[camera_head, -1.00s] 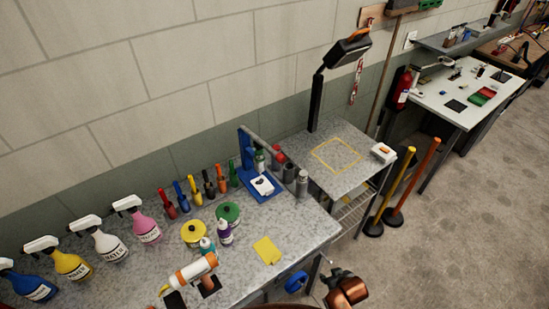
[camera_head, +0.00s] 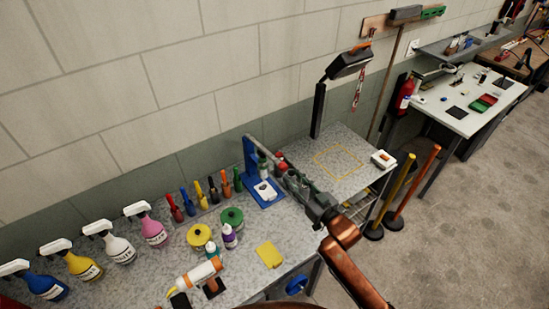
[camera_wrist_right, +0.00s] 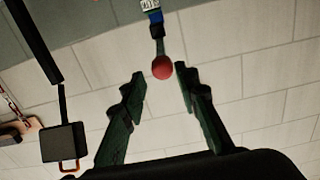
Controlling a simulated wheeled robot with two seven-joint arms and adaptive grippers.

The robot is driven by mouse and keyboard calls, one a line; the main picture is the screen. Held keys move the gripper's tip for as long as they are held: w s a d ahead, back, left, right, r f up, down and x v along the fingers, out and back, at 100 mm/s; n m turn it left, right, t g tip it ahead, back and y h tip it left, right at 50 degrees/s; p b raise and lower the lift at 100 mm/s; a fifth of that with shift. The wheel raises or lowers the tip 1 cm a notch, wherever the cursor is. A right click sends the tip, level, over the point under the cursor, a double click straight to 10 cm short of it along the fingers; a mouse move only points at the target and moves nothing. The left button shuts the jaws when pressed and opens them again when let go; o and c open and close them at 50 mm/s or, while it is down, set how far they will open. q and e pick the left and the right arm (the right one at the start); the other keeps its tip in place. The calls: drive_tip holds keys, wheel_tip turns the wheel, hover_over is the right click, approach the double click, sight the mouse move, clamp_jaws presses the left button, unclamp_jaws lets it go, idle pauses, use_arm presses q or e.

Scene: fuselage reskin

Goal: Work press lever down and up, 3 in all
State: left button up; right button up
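The blue arbor press (camera_head: 251,158) stands on the speckled bench near the wall. Its grey lever slopes toward the front right and ends in a red ball knob (camera_wrist_right: 162,68). A small white piece (camera_head: 264,190) lies on the press base. My right gripper (camera_head: 288,176) reaches in from the lower right to the lever's end, its fingers partly hard to make out there. In the right wrist view the fingers (camera_wrist_right: 160,80) are open, with the knob between and just beyond their tips and gaps at both sides. My left gripper is out of view.
Several spray bottles (camera_head: 119,246), coloured markers (camera_head: 201,193) and round tins (camera_head: 232,217) stand left of the press. A yellow cloth (camera_head: 269,255) lies in front. A lamp (camera_head: 350,62) rises over the side table (camera_head: 350,172).

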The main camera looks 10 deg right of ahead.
sight(276, 159)
drive_tip(key=x, duration=0.4)
drive_tip(key=p+x, duration=0.1)
drive_tip(key=x, duration=0.7)
drive_tip(key=shift+w+a+r+p, duration=0.1)
drive_tip(key=shift+a+r+p, duration=0.15)
drive_tip(key=shift+r+p, duration=0.15)
clamp_jaws()
